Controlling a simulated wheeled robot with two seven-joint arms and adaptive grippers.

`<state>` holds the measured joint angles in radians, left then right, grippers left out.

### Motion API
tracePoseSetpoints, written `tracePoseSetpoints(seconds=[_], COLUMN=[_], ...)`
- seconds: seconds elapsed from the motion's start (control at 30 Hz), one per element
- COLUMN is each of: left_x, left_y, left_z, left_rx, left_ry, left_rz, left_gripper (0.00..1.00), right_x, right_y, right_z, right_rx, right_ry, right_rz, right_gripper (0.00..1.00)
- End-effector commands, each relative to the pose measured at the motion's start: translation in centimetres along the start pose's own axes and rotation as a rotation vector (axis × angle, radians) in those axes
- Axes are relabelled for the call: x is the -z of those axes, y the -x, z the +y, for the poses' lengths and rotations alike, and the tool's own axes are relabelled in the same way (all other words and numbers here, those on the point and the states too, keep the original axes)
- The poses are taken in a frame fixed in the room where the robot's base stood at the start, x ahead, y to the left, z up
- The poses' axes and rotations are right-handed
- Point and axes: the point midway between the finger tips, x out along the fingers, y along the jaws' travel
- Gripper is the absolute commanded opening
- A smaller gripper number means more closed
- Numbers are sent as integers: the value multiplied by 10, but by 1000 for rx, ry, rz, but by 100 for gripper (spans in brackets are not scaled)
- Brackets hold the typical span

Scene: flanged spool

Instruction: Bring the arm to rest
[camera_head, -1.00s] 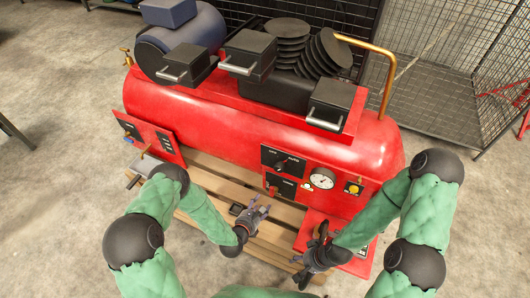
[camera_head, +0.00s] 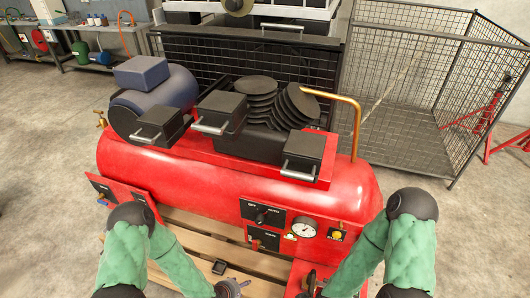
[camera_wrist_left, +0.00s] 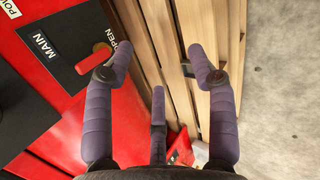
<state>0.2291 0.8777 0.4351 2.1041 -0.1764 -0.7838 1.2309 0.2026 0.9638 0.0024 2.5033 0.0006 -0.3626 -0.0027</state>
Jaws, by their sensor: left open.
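My left gripper (camera_head: 232,288) is at the bottom edge of the head view, in front of the red compressor (camera_head: 240,180) and over the wooden pallet. In the left wrist view its purple fingers (camera_wrist_left: 160,65) are spread, with nothing between them. A black MAIN panel with a red lever (camera_wrist_left: 93,59) marked OPEN lies to the left of the fingers; I see no grip on the lever. My right gripper (camera_head: 309,284) is low in the head view near the compressor's right front, partly cut off, and its fingers are unclear.
A workbench is far left. Concrete floor is open at left.

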Motion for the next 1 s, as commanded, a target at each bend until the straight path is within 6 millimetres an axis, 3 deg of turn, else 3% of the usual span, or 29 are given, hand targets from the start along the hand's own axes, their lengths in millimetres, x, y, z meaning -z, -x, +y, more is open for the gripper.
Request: tracePoseSetpoints(seconds=[0.3, 0.5, 0.67, 1.0], left_x=[-16, -27, -33, -33], left_y=[42, 70, 84, 84], left_z=[-49, -75, -86, -86], left_rx=[240, 330, 355, 355], left_ry=[-600, -911, -1041, -1041], left_rz=[-124, -261, -332, -332], left_gripper=[57, 57, 57, 57], right_x=[0, 0, 0, 0], right_y=[3, 4, 4, 4], right_z=[-1, -1, -1, -1], right_rx=[0, 0, 0, 0], right_ry=[0, 0, 0, 0], right_rz=[0, 0, 0, 0], right_gripper=[61, 61, 61, 61])
